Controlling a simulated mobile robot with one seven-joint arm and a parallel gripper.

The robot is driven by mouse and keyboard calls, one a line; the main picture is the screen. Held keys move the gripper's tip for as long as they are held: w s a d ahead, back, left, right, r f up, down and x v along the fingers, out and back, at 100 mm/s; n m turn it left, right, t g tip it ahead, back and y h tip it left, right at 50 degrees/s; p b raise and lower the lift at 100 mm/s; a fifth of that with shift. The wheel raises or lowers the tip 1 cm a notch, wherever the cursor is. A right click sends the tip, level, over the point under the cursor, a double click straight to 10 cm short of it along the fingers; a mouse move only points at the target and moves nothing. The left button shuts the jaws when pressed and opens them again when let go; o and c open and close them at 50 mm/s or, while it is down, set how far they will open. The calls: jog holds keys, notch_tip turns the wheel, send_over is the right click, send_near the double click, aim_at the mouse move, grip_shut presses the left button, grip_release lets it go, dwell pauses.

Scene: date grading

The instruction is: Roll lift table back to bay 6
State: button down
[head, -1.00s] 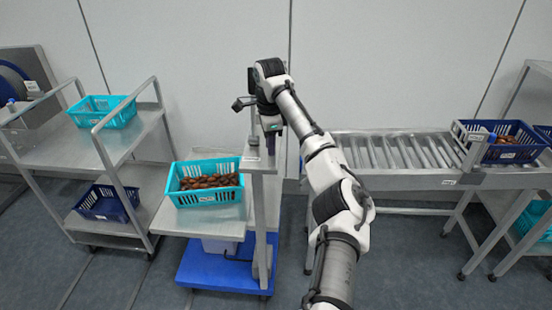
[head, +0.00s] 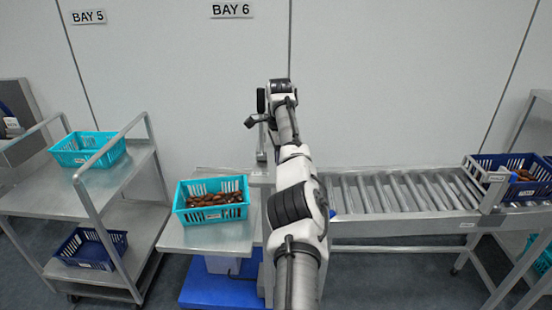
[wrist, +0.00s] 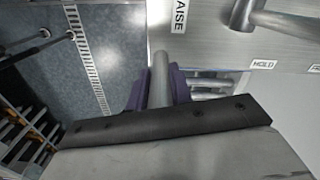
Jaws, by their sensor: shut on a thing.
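The lift table (head: 205,236) stands left of centre in the head view, with a metal top and a blue base (head: 215,290). A teal crate (head: 212,218) of brown dates sits on its top. In the wrist view, my gripper (wrist: 159,84) has its purple fingers closed around a grey bar (wrist: 160,68), which appears to be the lift table's handle. A panel marked RAISE (wrist: 182,60) is beside the bar. In the head view my arm hides the fingers and most of the handle. The BAY 6 sign (head: 231,10) is on the wall above and behind the lift table.
A two-shelf cart (head: 55,200) stands close at the left, with a teal crate (head: 86,158) above and a navy crate (head: 92,257) below. A roller conveyor (head: 400,222) stands close at the right, with a navy crate (head: 510,196) at its far end. The BAY 5 sign (head: 88,17) is further left.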

jog(key=shift+w+r, duration=0.2)
jog(key=shift+r, duration=0.15)
jog(key=c, duration=1.5)
grip_release()
jog(key=shift+o, duration=1.2)
jog(key=shift+w+d+f, duration=0.1)
jog(key=shift+w+f, duration=0.05)
jog(key=shift+f, duration=0.05)
jog(key=shift+r, duration=0.1)
